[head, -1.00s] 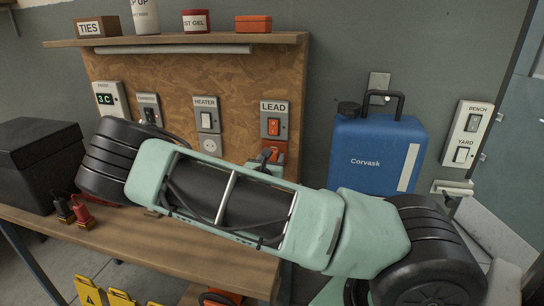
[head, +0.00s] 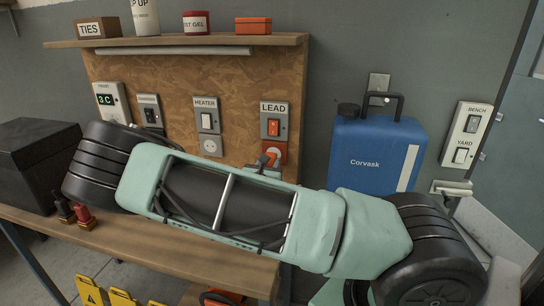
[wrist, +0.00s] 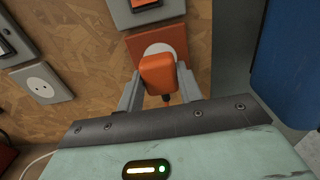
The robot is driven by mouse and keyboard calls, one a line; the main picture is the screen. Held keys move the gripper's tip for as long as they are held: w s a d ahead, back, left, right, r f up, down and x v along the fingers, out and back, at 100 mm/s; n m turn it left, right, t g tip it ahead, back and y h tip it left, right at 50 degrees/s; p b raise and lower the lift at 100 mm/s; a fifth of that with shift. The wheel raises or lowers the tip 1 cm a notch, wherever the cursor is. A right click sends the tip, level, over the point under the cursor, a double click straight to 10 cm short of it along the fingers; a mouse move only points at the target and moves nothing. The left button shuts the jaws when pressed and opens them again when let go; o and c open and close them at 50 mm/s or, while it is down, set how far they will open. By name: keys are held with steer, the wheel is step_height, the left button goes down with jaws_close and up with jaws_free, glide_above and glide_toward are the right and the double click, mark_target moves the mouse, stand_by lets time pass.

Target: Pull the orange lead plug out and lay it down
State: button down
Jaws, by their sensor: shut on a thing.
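The orange lead plug (wrist: 158,74) is between the two grey fingers of my gripper (wrist: 158,84), which is shut on it. A dark cord end shows under the plug. The orange socket plate (wrist: 150,42) with its pale round face is just behind and above the plug in the wrist view. Part of that face is uncovered, and the plug looks drawn out in front of it. In the head view the socket (head: 280,150) is below the LEAD switch (head: 273,126), and my arm hides most of the plug.
The wooden bench (head: 140,236) has clear space under my arm. A black box (head: 35,160) and small red and black plugs (head: 83,217) are at its left. A HEATER switch and socket (head: 208,145) are left of LEAD. A blue can (head: 370,155) is at the right.

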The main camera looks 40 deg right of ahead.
steer(key=shift+p+v, duration=0.45)
steer(key=shift+v, duration=1.25)
steer(key=a+f+n+t+y, duration=0.4)
steer(key=a+f+n+y, duration=0.1)
steer(key=a+n+y, duration=0.1)
steer(key=s+a+f+n+t+y+b, duration=0.1)
steer(key=a+f+n+t+y, duration=0.3)
steer(key=a+y, duration=0.5)
steer(key=a+f+n, duration=0.1)
steer(key=a, duration=0.1)
steer(key=shift+s+a+f+n+t, duration=0.2)
steer(key=shift+s+a+n+t, duration=0.1)
steer(key=shift+n+t, duration=0.1)
steer(key=shift+d+r, duration=0.1)
steer(key=shift+s, duration=0.1)
